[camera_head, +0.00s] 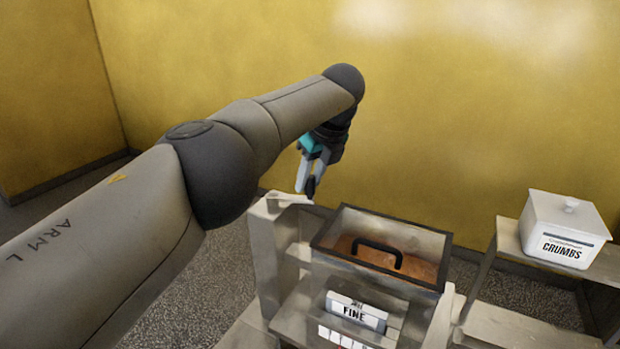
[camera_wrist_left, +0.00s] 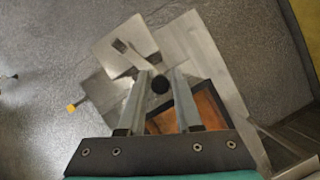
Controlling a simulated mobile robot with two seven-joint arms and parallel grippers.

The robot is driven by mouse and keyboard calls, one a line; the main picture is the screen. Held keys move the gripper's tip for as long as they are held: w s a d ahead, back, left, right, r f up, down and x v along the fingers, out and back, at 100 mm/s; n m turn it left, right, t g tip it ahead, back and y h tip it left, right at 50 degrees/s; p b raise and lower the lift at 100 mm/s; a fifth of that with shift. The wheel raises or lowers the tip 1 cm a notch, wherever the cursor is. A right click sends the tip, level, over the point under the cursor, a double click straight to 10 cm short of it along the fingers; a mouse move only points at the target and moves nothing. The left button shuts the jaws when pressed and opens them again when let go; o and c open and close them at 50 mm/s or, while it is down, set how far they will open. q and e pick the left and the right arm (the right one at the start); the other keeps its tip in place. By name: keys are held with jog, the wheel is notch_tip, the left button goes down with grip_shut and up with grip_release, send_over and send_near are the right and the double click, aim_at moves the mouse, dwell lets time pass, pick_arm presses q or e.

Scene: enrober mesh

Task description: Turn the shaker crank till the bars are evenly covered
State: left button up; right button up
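The shaker is a grey metal machine whose clear-sided hopper (camera_head: 440,272) holds brown crumbs (camera_head: 398,259) under a black handle (camera_head: 375,247). My left gripper (camera_head: 308,181) is at the machine's left, by a dark crank knob (camera_head: 310,188). In the left wrist view the round black knob (camera_wrist_left: 160,84) lies between the fingers of my left gripper (camera_wrist_left: 163,76). The fingers stand apart, with a slim gap on the knob's right; firm contact is not visible. The crank arm is mostly hidden. The bars cannot be made out. My right gripper is not in view.
A FINE label (camera_head: 355,312) is on the machine's front, above a white panel with red marks (camera_head: 342,338). A white CRUMBS box (camera_head: 565,230) stands on a shelf (camera_head: 515,246) at the right. A yellow wall (camera_head: 450,110) stands behind; speckled floor shows at the left.

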pick_arm(q)
jog(key=o, duration=0.3)
jog(key=shift+s+d+r, duration=0.15)
jog(key=shift+r, duration=0.25)
jog(key=v, duration=1.4)
jog(key=shift+r, duration=0.2)
